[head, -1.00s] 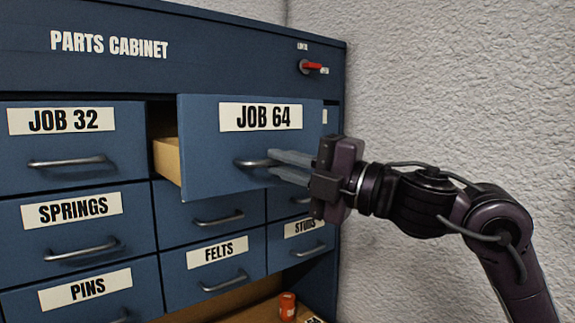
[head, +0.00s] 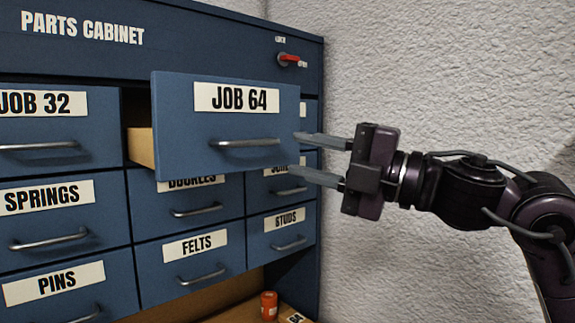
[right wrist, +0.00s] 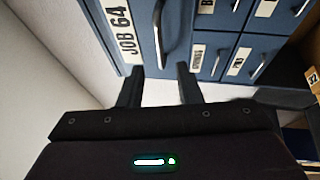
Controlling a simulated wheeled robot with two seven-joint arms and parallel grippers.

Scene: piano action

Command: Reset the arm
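My right gripper (head: 310,158) is open and empty in the head view, just right of the pulled-out JOB 64 drawer (head: 178,130). Its two fingers point left toward the drawer front and are clear of the drawer's handle (head: 245,143). In the right wrist view the fingers (right wrist: 158,85) are spread apart, with the JOB 64 drawer handle (right wrist: 160,38) beyond them and nothing between them. The JOB 64 drawer stands partly open, with its pale wooden side (head: 141,147) showing. My left gripper is in neither view.
The blue parts cabinet (head: 215,45) has other shut drawers, such as JOB 32 (head: 45,125), SPRINGS (head: 85,215) and FELTS (head: 165,262). A red switch (head: 289,59) sits at its upper right. An orange container (head: 269,305) stands below. A textured wall (head: 430,80) is at right.

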